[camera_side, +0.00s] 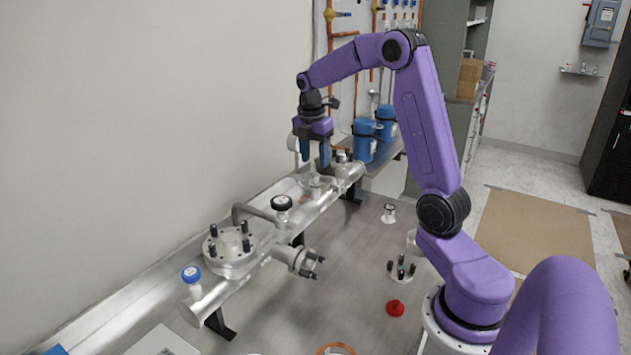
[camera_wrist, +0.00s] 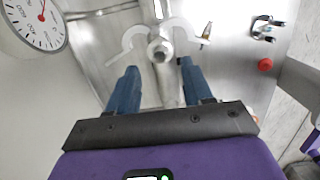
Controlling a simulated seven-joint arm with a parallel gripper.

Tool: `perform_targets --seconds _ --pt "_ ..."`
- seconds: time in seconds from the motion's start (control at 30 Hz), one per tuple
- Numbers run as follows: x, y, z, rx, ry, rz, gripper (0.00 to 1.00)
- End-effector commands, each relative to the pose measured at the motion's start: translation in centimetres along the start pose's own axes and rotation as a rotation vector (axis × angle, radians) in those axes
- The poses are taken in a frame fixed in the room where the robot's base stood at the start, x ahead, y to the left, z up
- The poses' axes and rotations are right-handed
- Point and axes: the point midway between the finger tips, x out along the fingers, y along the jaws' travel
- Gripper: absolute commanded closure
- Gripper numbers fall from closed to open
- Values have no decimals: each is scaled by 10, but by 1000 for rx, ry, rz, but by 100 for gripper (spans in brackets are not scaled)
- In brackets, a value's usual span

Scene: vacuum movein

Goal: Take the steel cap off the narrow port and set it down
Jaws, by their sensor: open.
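The narrow port shows in the wrist view with a small round steel cap (camera_wrist: 160,50) on its end, just ahead of the fingertips. A pale clamp (camera_wrist: 130,42) lies spread open around it, with a wing nut on the right half. In the side view the clamp and port (camera_side: 316,182) sit on top of the long steel manifold (camera_side: 318,205), and the cap is too small to make out. My gripper (camera_side: 315,163) points down above the port. Its blue fingers (camera_wrist: 157,68) are open and apart, with nothing held between them.
A dial gauge (camera_wrist: 36,22) stands close on the left in the wrist view. A black knob (camera_side: 282,203), a bolted flange (camera_side: 230,250) and a blue-capped port (camera_side: 191,275) line the manifold. A red part (camera_side: 395,308) and a studded piece (camera_side: 402,270) lie on the bench, with bare metal between.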

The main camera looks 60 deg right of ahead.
Motion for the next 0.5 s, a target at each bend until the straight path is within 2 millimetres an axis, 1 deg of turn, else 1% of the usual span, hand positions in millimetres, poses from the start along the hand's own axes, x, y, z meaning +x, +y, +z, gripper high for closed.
perform_targets --seconds 0.17,0.4,0.5 --pt "11 0 -1 -1 1 -3 49" --pt "44 0 -3 -1 1 -3 49" --pt "52 0 -3 0 0 -2 49"
